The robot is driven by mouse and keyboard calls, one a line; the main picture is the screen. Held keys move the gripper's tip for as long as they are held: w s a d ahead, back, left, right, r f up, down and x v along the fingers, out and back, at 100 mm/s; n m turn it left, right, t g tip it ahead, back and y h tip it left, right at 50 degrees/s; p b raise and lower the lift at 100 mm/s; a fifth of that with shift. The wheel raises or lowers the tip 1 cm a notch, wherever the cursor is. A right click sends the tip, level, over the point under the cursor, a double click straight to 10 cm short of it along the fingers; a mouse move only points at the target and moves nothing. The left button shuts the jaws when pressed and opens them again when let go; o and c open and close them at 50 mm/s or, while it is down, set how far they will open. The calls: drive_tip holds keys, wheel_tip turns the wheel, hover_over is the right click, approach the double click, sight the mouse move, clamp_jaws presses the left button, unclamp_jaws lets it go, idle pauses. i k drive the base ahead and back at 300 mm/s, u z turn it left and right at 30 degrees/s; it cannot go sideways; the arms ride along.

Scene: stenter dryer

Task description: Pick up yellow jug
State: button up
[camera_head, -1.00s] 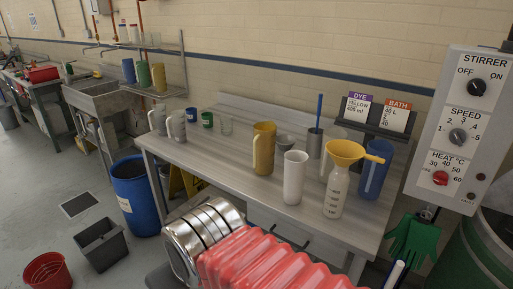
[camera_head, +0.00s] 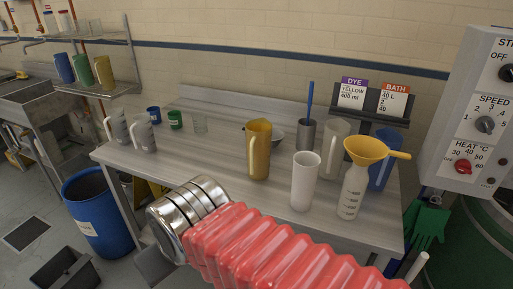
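A yellow jug (camera_head: 261,152) stands upright on the grey worktable (camera_head: 220,160), near its middle, with its handle on the left side. Another yellowish jug (camera_head: 104,73) stands on the wall shelf at upper left. My arm, with a red ribbed cover and metal rings, reaches in from the lower right, in front of the table's near edge. My gripper's fingers are not in view, and nothing held can be seen.
Close right of the yellow jug are a white cylinder (camera_head: 305,182), a grey bowl (camera_head: 278,134) and a grey holder (camera_head: 306,134). A bottle (camera_head: 352,192) with a yellow funnel (camera_head: 372,150), a clear jug (camera_head: 336,145) and a blue jug (camera_head: 384,172) stand further right.

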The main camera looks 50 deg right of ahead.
sight(257, 154)
drive_tip(key=z, duration=0.3)
drive_tip(key=i, duration=0.75)
drive_tip(key=z, duration=0.6)
drive_tip(key=i, duration=0.55)
drive_tip(key=z, duration=0.3)
